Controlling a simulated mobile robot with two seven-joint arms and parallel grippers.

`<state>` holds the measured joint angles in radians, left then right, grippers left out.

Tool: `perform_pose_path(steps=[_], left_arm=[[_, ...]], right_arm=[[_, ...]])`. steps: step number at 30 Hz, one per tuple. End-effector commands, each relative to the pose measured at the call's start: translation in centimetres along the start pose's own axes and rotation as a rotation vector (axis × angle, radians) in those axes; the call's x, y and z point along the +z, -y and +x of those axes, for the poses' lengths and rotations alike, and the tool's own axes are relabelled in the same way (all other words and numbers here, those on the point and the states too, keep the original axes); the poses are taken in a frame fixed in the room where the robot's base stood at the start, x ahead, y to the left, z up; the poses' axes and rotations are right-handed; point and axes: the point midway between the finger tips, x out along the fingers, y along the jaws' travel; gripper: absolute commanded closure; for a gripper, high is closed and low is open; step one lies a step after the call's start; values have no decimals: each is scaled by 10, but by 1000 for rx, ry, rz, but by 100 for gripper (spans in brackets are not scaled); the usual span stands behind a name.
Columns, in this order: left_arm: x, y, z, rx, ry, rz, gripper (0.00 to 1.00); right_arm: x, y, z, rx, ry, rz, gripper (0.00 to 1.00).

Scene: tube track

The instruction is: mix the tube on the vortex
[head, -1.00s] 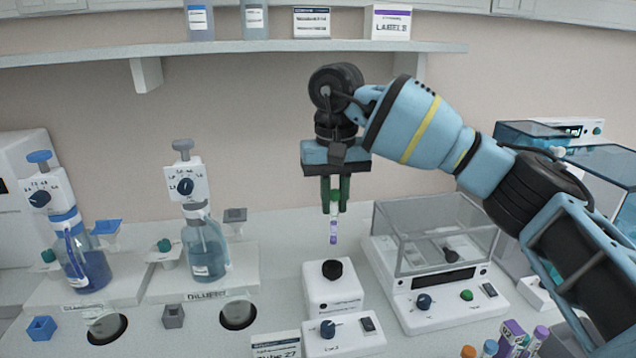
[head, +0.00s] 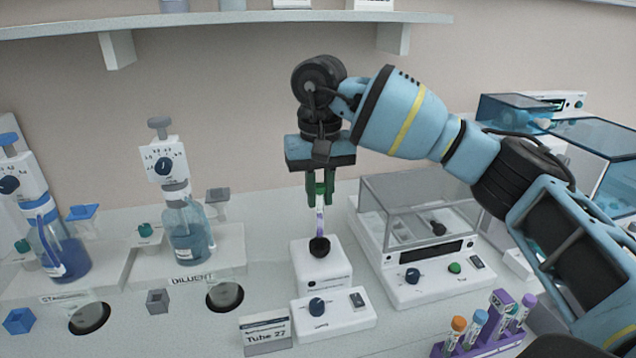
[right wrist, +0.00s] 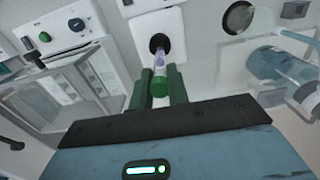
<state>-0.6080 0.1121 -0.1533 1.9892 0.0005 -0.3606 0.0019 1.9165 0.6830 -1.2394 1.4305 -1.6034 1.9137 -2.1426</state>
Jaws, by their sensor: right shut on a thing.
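My right gripper (head: 320,197) is shut on a tube (head: 320,218) with a green cap and a purple-white label. The tube hangs upright from the green fingers. It also shows in the right wrist view (right wrist: 159,66), with its cap (right wrist: 158,88) between the fingers. The tube's lower end is at the black cup (head: 319,247) of the white vortex mixer (head: 320,271); I cannot tell how far it is inside. The mixer's front control box (head: 333,315) has a dark blue knob and a dark switch. My left gripper is not in view.
A balance with a clear draft shield (head: 418,205) stands close to the mixer's right. A purple rack with capped tubes (head: 487,335) is at the front right. A "Tube 27" card (head: 265,333) stands front left of the mixer. The diluent dispenser (head: 187,230) is further left.

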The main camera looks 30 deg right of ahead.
Motion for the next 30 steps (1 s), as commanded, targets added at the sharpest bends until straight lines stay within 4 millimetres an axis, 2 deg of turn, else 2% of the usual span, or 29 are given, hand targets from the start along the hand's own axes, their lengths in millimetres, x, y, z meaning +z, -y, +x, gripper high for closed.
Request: perform_pose_path(steps=[4,21,30], left_arm=[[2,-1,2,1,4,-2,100],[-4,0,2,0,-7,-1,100],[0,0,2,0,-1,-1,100]], right_arm=[[0,0,8,0,1,1,96],[1,0,9,-1,-1,1,96],[1,0,10,0,-1,1,96]])
